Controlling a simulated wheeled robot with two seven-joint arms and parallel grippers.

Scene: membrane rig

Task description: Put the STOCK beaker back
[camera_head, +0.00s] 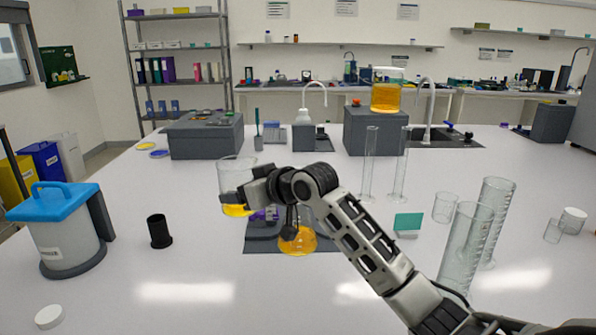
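My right gripper (250,192), on the arm coming in from the right, is shut on a clear glass beaker (235,170) with a little orange liquid at its bottom. The beaker looks upright and is held above the table, left of a dark mat. No label can be read on it, so I cannot tell if it is the STOCK beaker. Another beaker (386,95), mostly full of orange liquid, stands on a grey block (372,132) at the back. A flask with orange liquid (298,241) stands on the dark mat (262,240), partly hidden by my arm. My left gripper is not in view.
Tall glass cylinders (467,245) stand at the right. Two thin cylinders (370,165) stand behind my arm. A blue-lidded bin (62,230) and a black cup (159,231) are at the left. The white table (185,195) is clear between the cup and the back grey block.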

